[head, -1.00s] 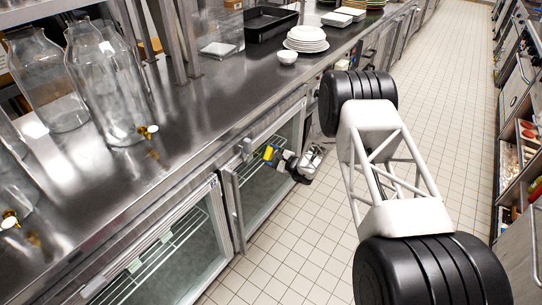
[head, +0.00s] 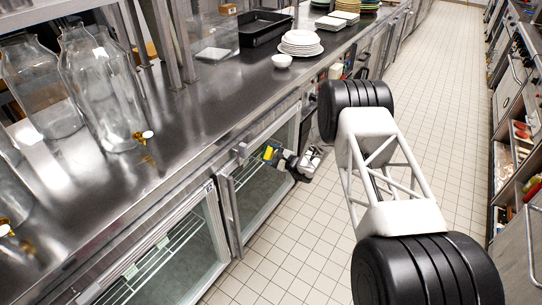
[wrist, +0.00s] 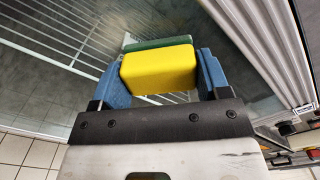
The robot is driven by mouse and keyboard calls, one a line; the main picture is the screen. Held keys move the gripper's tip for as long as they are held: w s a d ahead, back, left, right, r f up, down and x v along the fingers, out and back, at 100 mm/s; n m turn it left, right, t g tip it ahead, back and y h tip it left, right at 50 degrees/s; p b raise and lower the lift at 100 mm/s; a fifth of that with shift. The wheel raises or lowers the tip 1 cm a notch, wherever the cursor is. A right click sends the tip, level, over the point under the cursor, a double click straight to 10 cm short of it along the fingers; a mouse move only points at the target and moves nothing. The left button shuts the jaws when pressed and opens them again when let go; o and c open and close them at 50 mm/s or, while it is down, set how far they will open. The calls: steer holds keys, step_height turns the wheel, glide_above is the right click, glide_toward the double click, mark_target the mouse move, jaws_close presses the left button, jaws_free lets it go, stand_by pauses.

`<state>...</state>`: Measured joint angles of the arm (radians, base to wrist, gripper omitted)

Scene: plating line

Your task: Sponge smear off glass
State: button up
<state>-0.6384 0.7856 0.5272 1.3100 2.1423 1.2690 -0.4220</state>
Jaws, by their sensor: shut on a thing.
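My gripper (wrist: 160,72) is shut on a sponge (wrist: 158,70), with a blue finger on each side of it. The sponge has a yellow body and a green layer at its far side. In the head view, the sponge (head: 268,153) shows as a small yellow patch at my gripper (head: 272,155), in front of an under-counter cabinet. The cabinet's glass (head: 253,205) has a metal frame, and wire shelves show behind it. In the wrist view, the glass (wrist: 50,95) lies beyond the sponge. I cannot tell whether the sponge touches it. I cannot make out a distinct smear.
The steel counter (head: 190,125) runs above the cabinets. On it stand large glass jars (head: 105,100), a white bowl (head: 282,61), stacked plates (head: 300,42) and a black tray (head: 262,27). The tiled aisle (head: 425,85) beside my arm is clear.

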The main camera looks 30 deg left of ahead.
steer(key=shift+w+a+r, duration=0.15)
steer(key=shift+w+r, duration=0.05)
steer(key=shift+r, duration=0.1)
steer(key=shift+w, duration=1.25)
steer(key=shift+w+f, duration=0.15)
steer(key=shift+w, duration=0.35)
steer(key=shift+s, duration=0.1)
steer(key=shift+s, duration=1.9)
